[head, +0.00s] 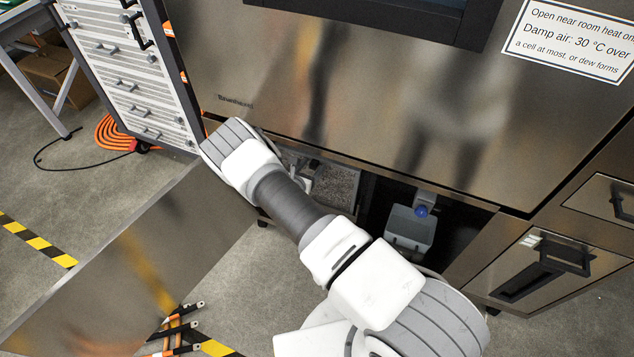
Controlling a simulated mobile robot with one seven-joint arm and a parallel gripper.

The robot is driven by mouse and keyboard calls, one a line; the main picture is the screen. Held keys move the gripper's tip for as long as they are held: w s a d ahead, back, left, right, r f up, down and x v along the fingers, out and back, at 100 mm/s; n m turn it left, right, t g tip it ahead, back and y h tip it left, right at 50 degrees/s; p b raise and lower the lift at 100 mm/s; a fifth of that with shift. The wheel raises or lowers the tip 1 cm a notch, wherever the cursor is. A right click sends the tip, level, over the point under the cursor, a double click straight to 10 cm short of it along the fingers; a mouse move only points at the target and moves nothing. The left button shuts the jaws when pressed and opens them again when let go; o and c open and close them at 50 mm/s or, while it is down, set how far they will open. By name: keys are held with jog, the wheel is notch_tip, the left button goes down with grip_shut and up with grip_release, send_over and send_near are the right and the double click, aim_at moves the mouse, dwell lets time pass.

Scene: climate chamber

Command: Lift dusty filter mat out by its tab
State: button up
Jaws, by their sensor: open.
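A grey, speckled mat (338,188), which looks like the dusty filter mat, sits in the low open bay under the chamber's large steel front. Its left part is hidden behind my arm, and I cannot make out its tab clearly. My gripper (304,184) shows only in part, as small white and grey pieces just left of the mat beyond my forearm. It is open, with nothing seen between its fingers. I cannot tell whether it touches the mat.
A grey bin (410,228) with a blue knob (421,211) stands in the bay, right of the mat. A lowered steel panel (130,250) juts out at left. Cables with black ends (178,330) lie at the bottom. A drawer cabinet (128,75) stands upper left.

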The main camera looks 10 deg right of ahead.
grip_shut()
jog(key=shift+r, duration=0.1)
dwell(1.2)
